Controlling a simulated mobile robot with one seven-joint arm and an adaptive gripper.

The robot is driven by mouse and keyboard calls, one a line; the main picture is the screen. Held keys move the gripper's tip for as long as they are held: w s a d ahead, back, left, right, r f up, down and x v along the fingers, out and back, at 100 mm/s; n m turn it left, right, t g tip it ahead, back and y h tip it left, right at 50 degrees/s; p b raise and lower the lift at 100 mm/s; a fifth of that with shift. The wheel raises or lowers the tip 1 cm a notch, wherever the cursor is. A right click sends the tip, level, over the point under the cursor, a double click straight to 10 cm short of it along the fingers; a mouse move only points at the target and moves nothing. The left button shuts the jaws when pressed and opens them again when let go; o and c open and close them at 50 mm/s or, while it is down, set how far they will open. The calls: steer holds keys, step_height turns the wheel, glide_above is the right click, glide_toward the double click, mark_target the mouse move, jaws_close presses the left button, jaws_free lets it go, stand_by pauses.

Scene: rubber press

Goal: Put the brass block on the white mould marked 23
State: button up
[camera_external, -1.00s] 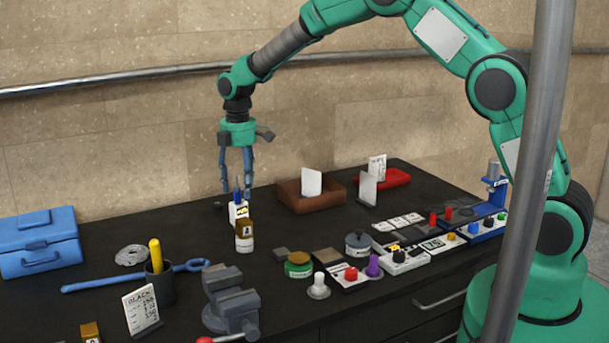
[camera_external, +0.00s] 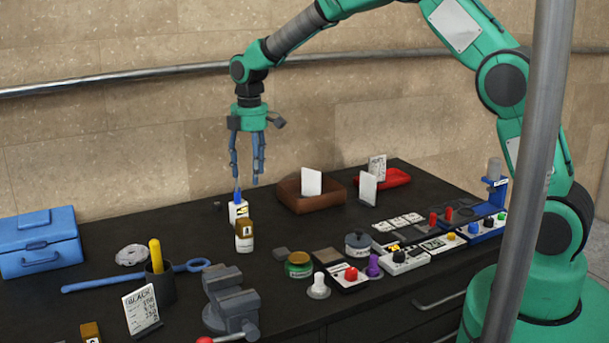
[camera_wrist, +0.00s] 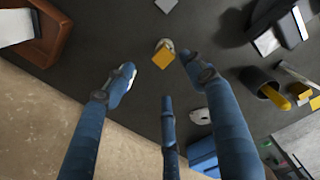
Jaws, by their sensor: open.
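A brass-coloured block (camera_external: 244,229) sits on a small white base (camera_external: 244,246) near the middle of the bench. It shows in the wrist view (camera_wrist: 163,59), beyond my fingertips. A small white piece (camera_external: 238,210) with a yellow-and-black mark and a blue tip stands just behind it. Another brass-coloured piece (camera_external: 90,331) is at the bottom left. A white tile (camera_external: 437,243) at the right carries dark figures too small to read surely, so I cannot tell which mould bears 23. My gripper (camera_external: 247,181) is open and empty above the white piece; its fingers show in the wrist view (camera_wrist: 158,80).
A brown tray (camera_external: 325,202) with a white card stands behind, to the right. A vise (camera_external: 232,300), a dark cup (camera_external: 160,284) and a blue toolbox (camera_external: 38,243) stand to the left. Several jars and knobs crowd the front right. A steel pole (camera_external: 530,170) crosses the view.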

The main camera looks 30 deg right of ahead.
steer(key=s+d+r+m+t, duration=0.1)
steer(key=s+d+r+m, duration=0.3)
steer(key=s+d+r, duration=0.6)
steer(key=s+d+r+m+t, duration=0.1)
steer(key=s+d+r+m, duration=0.4)
steer(key=d+r, duration=0.55)
steer(key=s+d+r+m+t, duration=0.1)
steer(key=s+d+m, duration=0.3)
steer(key=s, duration=1)
steer(key=s+d+r+m+t, duration=0.1)
steer(key=s+d+m, duration=0.3)
steer(key=s, duration=1)
steer(key=d+t, duration=0.1)
steer(key=d, duration=0.1)
steer(key=shift+s+d+r, duration=0.15)
steer(key=shift+s+d, duration=0.05)
steer(key=shift+d, duration=0.2)
step_height(320, 180, down, 8)
steer(key=b, duration=0.7)
steer(key=shift+r+b, duration=0.2)
steer(key=shift+b, duration=0.15)
